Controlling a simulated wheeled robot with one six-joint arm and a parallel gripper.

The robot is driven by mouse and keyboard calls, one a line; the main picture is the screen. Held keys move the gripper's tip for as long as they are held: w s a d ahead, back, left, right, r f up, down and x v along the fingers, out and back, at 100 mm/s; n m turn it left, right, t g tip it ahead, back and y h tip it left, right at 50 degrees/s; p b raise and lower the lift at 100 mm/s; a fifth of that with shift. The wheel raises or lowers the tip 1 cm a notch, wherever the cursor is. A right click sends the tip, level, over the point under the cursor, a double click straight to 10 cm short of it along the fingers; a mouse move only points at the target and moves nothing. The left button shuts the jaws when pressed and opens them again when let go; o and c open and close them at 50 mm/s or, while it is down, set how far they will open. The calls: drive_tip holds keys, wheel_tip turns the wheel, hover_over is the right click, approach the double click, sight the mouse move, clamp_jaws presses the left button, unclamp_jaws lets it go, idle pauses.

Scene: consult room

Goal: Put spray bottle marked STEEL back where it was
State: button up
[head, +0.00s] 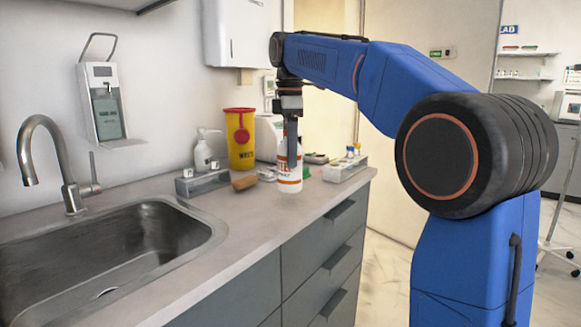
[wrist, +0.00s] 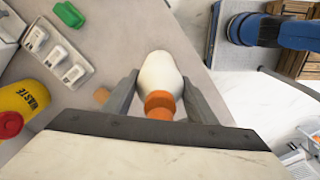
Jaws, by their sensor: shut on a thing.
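My gripper (head: 291,140) points down over the right part of the counter and is shut on a white bottle with orange bands (head: 289,178). In the wrist view my gripper (wrist: 160,98) has a finger on each side of the white bottle (wrist: 160,72), which has an orange top. The bottle looks upright. Its base is at or just above the counter; I cannot tell if it touches. The fingers cover part of its label, and I cannot read the word STEEL. Another white bottle with a pump or spray head (head: 203,153) stands by the wall.
A yellow waste container (head: 240,145) stands behind. A grey holder with white blocks (head: 203,181) and a brown block (head: 244,183) lie left of the held bottle. A white rack (head: 345,171) stands right, near the counter's end. The sink (head: 140,245) is at left front.

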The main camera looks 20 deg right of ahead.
drive_tip(key=shift+f, duration=1.8)
drive_tip(key=o, duration=1.6)
drive_tip(key=shift+f, duration=0.15)
drive_tip(key=shift+o, duration=0.2)
wheel_tip(320, 180, up, 12)
drive_tip(key=shift+r, duration=0.15)
drive_tip(key=shift+s, duration=0.1)
